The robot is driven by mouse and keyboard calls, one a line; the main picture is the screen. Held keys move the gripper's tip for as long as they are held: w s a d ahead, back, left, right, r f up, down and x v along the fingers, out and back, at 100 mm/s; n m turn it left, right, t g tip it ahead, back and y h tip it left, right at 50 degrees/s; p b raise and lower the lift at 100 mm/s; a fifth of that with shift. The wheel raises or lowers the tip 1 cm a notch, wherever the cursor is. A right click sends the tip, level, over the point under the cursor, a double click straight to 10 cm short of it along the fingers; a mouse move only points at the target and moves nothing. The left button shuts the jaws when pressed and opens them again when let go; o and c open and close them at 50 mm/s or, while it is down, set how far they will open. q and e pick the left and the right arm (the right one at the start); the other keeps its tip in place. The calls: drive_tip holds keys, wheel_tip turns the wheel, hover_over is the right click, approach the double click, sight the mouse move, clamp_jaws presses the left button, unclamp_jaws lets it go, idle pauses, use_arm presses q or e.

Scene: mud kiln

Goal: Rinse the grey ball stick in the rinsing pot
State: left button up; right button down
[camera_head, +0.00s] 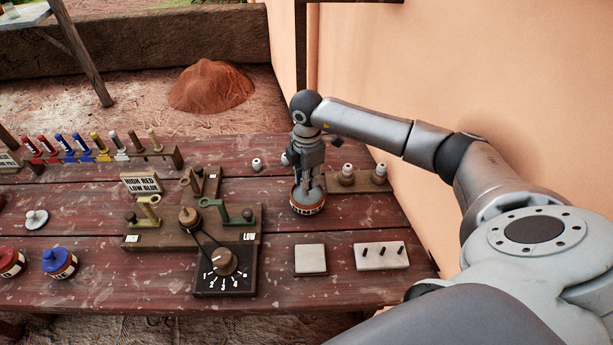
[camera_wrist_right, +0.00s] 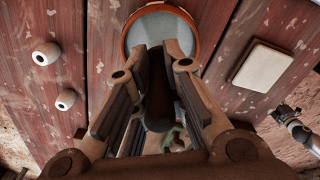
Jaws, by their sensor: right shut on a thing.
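My right gripper (camera_head: 308,184) points straight down over the rinsing pot (camera_head: 308,209), a small round pot with a brown-orange rim and a label. In the right wrist view the gripper (camera_wrist_right: 160,52) is shut on a dark stick, the grey ball stick (camera_wrist_right: 158,98). The stick points towards the pot (camera_wrist_right: 188,28), which has pale grey liquid inside. The fingertips overlap the near side of the pot's opening. The stick's ball end is hidden, so I cannot tell whether it is in the liquid. My left gripper is out of view.
A wooden holder (camera_head: 372,185) with two pale-topped knobs is right of the pot. A white tile (camera_head: 310,260) and a white block with dark pegs (camera_head: 381,256) lie in front. A lever-and-dial board (camera_head: 221,236) stands left. Several coloured sticks stand in a rack (camera_head: 85,158) farther left.

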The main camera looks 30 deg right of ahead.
idle(0.5)
drive_tip(key=shift+r+p, duration=2.7)
drive_tip(key=shift+r, duration=0.85)
drive_tip(key=shift+d, duration=0.1)
